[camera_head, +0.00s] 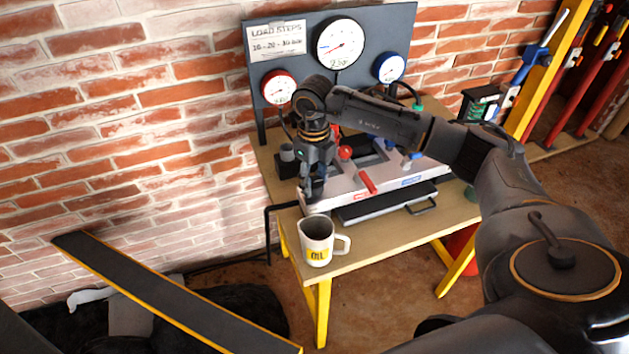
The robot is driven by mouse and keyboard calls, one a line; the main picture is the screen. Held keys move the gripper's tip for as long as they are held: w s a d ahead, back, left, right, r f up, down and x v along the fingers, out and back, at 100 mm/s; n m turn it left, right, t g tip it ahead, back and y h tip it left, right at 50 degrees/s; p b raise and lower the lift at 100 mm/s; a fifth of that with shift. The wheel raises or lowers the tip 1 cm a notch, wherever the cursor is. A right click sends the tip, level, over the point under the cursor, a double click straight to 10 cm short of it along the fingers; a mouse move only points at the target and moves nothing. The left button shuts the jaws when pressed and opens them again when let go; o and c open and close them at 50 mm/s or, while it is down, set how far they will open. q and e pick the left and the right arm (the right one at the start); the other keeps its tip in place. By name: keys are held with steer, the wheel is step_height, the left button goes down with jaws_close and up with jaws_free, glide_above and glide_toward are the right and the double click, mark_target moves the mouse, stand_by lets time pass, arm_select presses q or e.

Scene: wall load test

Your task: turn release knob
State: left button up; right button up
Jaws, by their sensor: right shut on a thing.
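My right gripper (312,188) points down at the left end of the grey-white pump panel (400,184) on the bench. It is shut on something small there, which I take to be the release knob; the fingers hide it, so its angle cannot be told. On the panel are a red lever (367,182) and a red ball knob (345,153), both to the right of the gripper. A blue-handled part (412,158) is farther right. My right arm crosses above the panel and covers part of it. My left gripper is not in view.
A white mug (317,240) marked OIL stands at the bench's front left corner, just below the gripper. A gauge board (300,60) with a large white gauge (339,42), a red-rimmed gauge (278,88) and a blue-rimmed gauge (390,67) stands behind, against the brick wall.

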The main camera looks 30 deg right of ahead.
mark_target(314, 183)
stand_by(0.5)
steer(key=o, duration=1.1)
steer(key=shift+o, duration=0.2)
step_height(314, 183, up, 12)
